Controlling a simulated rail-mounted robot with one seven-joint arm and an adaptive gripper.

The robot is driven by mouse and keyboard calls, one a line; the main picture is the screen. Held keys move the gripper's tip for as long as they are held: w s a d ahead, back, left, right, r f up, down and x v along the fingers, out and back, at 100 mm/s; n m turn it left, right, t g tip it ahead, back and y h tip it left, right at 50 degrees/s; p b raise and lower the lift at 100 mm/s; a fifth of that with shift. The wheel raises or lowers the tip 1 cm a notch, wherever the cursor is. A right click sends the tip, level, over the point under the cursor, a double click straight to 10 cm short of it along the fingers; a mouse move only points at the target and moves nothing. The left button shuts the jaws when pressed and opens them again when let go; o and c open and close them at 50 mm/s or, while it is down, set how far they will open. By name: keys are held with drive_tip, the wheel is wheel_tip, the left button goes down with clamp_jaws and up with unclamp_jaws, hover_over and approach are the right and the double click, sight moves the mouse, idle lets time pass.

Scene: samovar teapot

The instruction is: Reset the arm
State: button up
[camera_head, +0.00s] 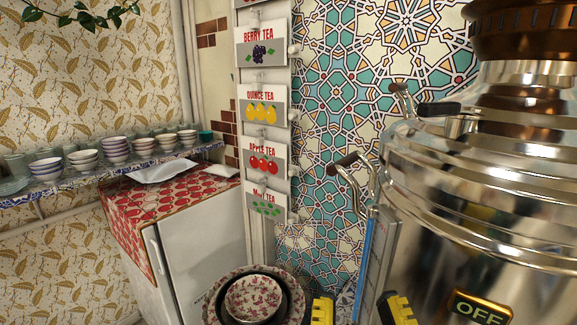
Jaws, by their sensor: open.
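My gripper (362,311) shows at the bottom edge of the head view, right of the middle. Its two yellow-and-black fingertips are apart, and I see nothing between them. The rest of the gripper and the arm are below the picture. The left fingertip is just right of a patterned bowl (252,299). The right fingertip is in front of the lower left side of a large shiny samovar (440,250).
The samovar, with an OFF sign (482,307), fills the right side. Stacked bowls stand at the bottom middle. A white fridge (200,265) with a red patterned cover and a shelf of bowls (70,178) are left. Tea signs (262,108) hang on a post.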

wheel_tip(320, 180, up, 38)
drive_tip(key=p, duration=3.8)
drive_tip(key=shift+s+d, duration=0.15)
drive_tip(key=shift+f, duration=0.1)
